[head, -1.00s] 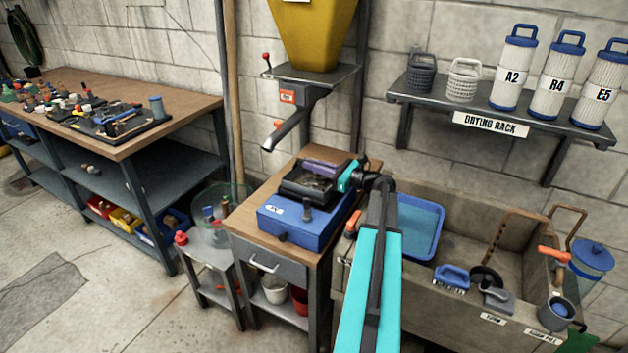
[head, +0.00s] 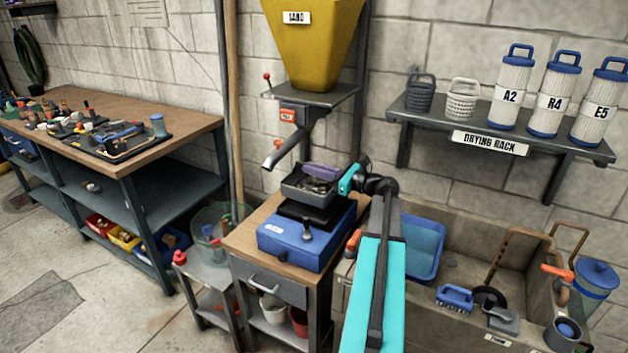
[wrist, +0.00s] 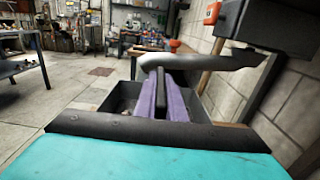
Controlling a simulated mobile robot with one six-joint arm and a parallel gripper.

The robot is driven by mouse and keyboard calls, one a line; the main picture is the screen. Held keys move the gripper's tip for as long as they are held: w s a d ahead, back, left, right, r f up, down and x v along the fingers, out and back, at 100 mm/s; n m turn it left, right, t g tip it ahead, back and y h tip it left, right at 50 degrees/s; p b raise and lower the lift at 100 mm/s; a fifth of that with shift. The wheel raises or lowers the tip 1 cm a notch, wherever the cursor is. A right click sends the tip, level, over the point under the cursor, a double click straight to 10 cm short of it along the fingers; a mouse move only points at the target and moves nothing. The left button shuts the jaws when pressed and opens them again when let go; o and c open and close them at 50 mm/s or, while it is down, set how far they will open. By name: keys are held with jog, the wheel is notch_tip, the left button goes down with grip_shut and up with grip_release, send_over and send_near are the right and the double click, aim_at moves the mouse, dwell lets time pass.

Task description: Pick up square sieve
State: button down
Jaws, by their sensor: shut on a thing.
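The square sieve (head: 309,187) is a dark grey square tray with loose bits in it. In the head view it hangs just above the black top of the blue shaker box (head: 298,240), with a gap visible beneath it. My gripper (head: 322,172) reaches in from the right, with its purple fingers over the sieve. In the wrist view the fingers (wrist: 162,97) are closed on a dark part of the sieve, whose dark walls (wrist: 120,97) show on both sides. The exact gripped part is partly hidden by the fingers.
A yellow sand hopper (head: 312,45) with a metal chute (head: 284,150) hangs close above and behind the sieve. A stone sink (head: 455,235) with a blue tub (head: 423,247) is at the right. A cluttered workbench (head: 150,160) stands left. A drying rack (head: 520,135) is on the wall.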

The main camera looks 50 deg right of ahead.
jog(key=shift+r, duration=2)
jog(key=shift+r, duration=0.15)
